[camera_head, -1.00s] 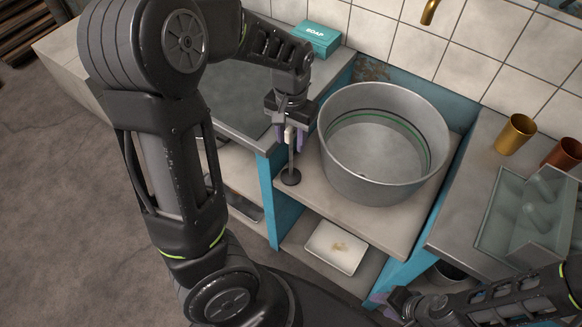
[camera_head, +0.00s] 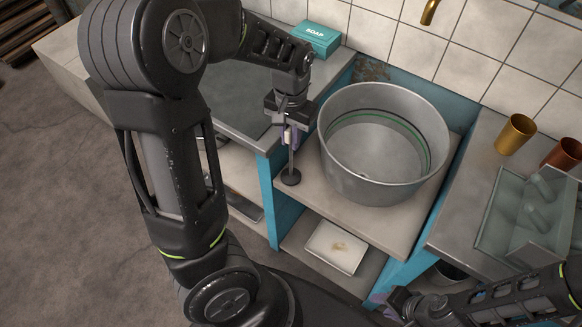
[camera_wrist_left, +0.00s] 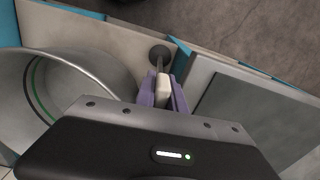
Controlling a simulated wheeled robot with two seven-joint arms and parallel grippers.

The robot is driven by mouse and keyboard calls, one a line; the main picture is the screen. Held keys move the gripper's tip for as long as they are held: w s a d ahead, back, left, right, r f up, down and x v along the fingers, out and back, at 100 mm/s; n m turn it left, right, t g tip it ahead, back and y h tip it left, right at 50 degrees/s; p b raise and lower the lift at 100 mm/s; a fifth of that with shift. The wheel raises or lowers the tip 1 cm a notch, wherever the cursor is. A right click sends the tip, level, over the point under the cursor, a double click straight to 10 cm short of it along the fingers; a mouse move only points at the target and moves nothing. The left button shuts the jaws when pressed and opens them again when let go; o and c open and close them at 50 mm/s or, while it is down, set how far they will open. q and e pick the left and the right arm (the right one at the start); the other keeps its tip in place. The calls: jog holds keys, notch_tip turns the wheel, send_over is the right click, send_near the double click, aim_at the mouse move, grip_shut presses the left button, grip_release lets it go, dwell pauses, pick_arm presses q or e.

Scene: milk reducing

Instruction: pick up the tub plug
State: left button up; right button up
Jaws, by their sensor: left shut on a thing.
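The tub plug (camera_head: 291,176) has a dark round base and a thin upright stem. It stands on the shelf just left of the round metal tub (camera_head: 350,180). My left gripper (camera_head: 290,135) is above the plug's base, its purple fingers shut around the top of the stem. In the left wrist view, the gripper (camera_wrist_left: 163,90) closes on a pale block-like handle, with the plug's dark disc (camera_wrist_left: 160,53) beyond it. The base looks to be on or very near the shelf. My right gripper (camera_head: 385,303) is low at the right, its fingers mostly hidden.
A teal soap box (camera_head: 316,38) sits on the left counter. A gold cup (camera_head: 515,134), a copper cup (camera_head: 566,153) and a glass container (camera_head: 525,215) stand on the right counter. A white tray (camera_head: 335,247) lies on the lower shelf. The tub is close beside my left gripper.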

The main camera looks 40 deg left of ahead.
pick_arm(q)
grip_shut()
dwell(0.8)
jog(key=shift+r, duration=0.1)
jog(key=shift+r, duration=0.4)
notch_tip(320, 180, up, 17)
jog(key=p, duration=0.1)
dwell(0.3)
jog(key=shift+r, duration=0.1)
dwell(0.5)
